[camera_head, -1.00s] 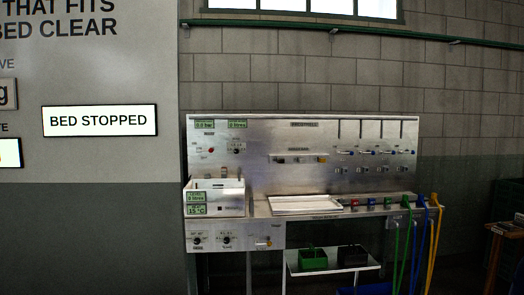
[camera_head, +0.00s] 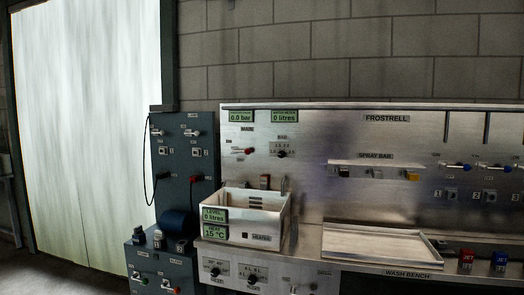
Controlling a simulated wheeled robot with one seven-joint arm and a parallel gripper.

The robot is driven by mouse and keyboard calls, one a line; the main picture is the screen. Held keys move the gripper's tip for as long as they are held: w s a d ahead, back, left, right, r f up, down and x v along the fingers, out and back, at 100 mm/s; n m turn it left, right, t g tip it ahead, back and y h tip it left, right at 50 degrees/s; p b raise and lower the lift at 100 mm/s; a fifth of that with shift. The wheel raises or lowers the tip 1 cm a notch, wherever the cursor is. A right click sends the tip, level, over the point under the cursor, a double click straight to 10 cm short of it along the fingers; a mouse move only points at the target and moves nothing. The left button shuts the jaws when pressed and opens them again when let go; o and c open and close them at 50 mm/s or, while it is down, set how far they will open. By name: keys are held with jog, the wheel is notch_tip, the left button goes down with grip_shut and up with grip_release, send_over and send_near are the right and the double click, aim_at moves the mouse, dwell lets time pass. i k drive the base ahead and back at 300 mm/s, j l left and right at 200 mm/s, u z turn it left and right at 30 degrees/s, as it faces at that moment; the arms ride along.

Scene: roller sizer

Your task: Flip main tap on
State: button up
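The steel wall panel (camera_head: 300,170) marked FROSTRELL stands ahead. A small red-tipped lever (camera_head: 247,151) sits on its left part, under a blurred label that may read MAINS. Its exact position is too small to tell. Above it a green display (camera_head: 241,116) reads 0.0 bar, and a second display (camera_head: 284,116) reads 0 litres. A black knob (camera_head: 282,154) is to the right of the lever. My gripper is not in view.
A white heater tank (camera_head: 265,238) juts out below the lever, showing 0 litres and 15 °C. The wash bench (camera_head: 400,270) bears a shallow tray (camera_head: 385,256). A dark panel (camera_head: 185,190) with valves and a hanging cable stands left, before a pale door (camera_head: 85,130).

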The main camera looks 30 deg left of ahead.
aim_at(247, 152)
jog(key=i+u, duration=0.25)
jog(key=i, duration=0.15)
jog(key=i+l+u, duration=0.2)
jog(key=i, duration=0.25)
jog(key=i+l+u, duration=0.25)
jog(key=i, duration=0.15)
jog(key=i+l+u, duration=0.15)
jog(key=u, duration=0.2)
jog(key=i+l+u, duration=0.2)
jog(key=u, duration=0.15)
jog(key=i, duration=0.1)
